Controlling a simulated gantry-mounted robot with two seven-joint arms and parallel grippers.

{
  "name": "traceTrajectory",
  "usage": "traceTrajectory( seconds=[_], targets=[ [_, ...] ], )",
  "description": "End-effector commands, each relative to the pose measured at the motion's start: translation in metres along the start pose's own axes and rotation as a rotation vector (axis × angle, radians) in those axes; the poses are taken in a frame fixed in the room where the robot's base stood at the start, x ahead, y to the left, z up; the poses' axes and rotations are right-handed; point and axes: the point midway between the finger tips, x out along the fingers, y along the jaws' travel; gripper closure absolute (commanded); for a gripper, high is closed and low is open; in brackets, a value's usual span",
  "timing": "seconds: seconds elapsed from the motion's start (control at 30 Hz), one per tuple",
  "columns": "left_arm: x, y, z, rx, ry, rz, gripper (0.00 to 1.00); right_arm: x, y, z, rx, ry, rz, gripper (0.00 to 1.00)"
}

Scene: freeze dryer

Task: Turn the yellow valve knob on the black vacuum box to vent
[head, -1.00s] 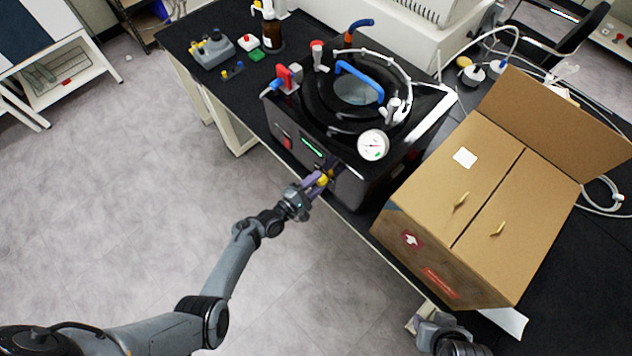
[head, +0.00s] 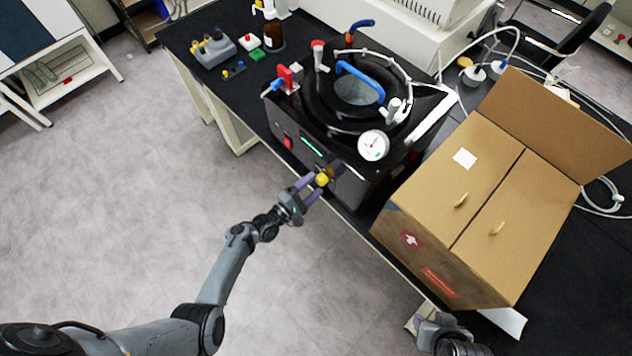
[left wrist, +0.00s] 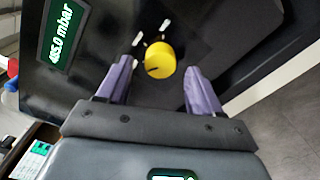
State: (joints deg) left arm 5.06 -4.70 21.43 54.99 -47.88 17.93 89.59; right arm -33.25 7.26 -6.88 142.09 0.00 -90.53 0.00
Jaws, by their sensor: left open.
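The black vacuum box (head: 355,192) stands on the black bench. Its yellow valve knob (head: 322,179) is on the front face, low and right of the green display (head: 312,147). In the left wrist view the round knob (left wrist: 160,60) has a dark pointer line toward its left side, with white marks beside it. My left gripper (head: 308,188) is open in front of the knob. Its purple fingers (left wrist: 158,88) lie either side of and short of the knob, apart from it. My right gripper (head: 424,326) is low, partly visible by the bench edge.
A pressure gauge (head: 373,145) and blue-handled lid sit on top of the vacuum box. Small bottles and a grey rack (head: 213,50) are at the back left. The floor in front is clear.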

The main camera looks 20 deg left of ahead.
Motion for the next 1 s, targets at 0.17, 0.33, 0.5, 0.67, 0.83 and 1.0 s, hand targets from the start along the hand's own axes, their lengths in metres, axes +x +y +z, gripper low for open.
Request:
traceTrajectory(
  seconds=[0.17,0.33,0.5,0.67,0.83,1.0],
  targets=[
    [-0.034,0.0,0.001,0.0,0.001,-0.002,0.35,-0.005,0.0,-0.002,0.0,0.0,0.0,0.57],
    [-0.061,0.0,0.0,0.0,0.001,-0.001,0.35,-0.007,0.0,-0.002,0.002,0.0,-0.002,0.57],
    [-0.077,0.0,0.0,0.001,0.0,-0.001,0.35,-0.007,-0.001,-0.003,0.006,0.001,-0.005,0.57],
    [-0.084,0.0,0.0,0.0,-0.001,-0.001,0.35,-0.008,-0.002,-0.003,0.009,0.001,-0.007,0.57],
    [-0.085,0.0,0.0,0.0,-0.001,-0.001,0.35,-0.008,-0.002,-0.003,0.01,0.001,-0.008,0.57],
    [-0.085,0.0,0.0,-0.001,-0.001,-0.001,0.35,-0.008,-0.002,-0.003,0.009,0.002,-0.008,0.57]
  ],
)
